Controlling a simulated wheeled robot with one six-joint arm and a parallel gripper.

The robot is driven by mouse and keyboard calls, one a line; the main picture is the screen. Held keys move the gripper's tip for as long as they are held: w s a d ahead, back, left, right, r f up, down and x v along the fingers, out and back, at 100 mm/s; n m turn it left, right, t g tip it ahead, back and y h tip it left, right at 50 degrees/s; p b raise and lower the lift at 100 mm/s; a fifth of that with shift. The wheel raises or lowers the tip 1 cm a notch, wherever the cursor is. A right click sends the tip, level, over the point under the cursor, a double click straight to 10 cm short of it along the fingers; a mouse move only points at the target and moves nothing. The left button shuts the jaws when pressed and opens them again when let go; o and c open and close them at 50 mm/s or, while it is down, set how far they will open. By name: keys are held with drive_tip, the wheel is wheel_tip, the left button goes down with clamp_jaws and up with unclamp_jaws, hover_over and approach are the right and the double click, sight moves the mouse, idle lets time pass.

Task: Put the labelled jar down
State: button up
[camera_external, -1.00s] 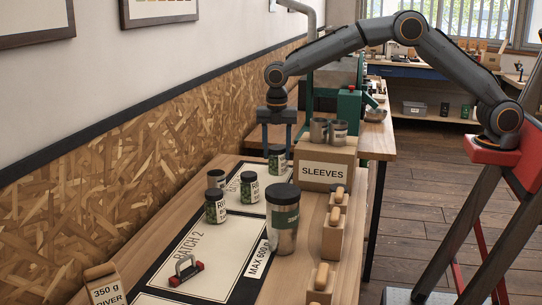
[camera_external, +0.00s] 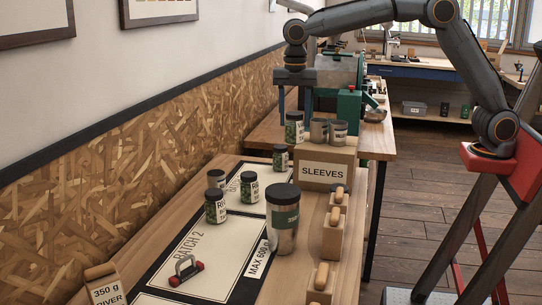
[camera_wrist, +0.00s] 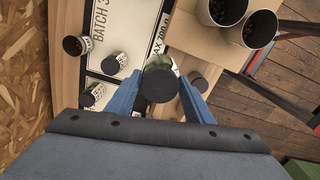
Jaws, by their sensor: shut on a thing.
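My gripper (camera_external: 294,110) is shut on a jar (camera_external: 294,127) with a dark lid and pale label, held upright. In the external view it appears in the air beside the cups on the sleeves box. In the wrist view the lid of the held jar (camera_wrist: 158,85) sits between my blue fingers. The label on the held jar is too small to read.
The sleeves box (camera_external: 323,173) carries metal cups (camera_external: 319,131). The Batch 2 panel (camera_external: 208,242) has bare room around a small red-ended handle (camera_external: 186,270).

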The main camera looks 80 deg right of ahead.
drive_tip(key=s+a+p, duration=0.1)
drive_tip(key=s+a, duration=0.2)
drive_tip(key=s, duration=0.4)
drive_tip(key=s+a, duration=0.2)
drive_tip(key=s, duration=0.6)
wheel_tip(320, 180, down, 11)
drive_tip(key=p, duration=0.2)
drive_tip(key=shift+s+a+p, duration=0.1)
drive_tip(key=shift+s+p, duration=0.05)
drive_tip(key=shift+p, duration=0.2)
drive_tip(key=o, duration=1.2)
drive_tip(key=shift+f, duration=0.1)
wheel_tip(320, 180, up, 12)
drive_tip(key=b, duration=0.3)
drive_tip(key=shift+r, duration=0.2)
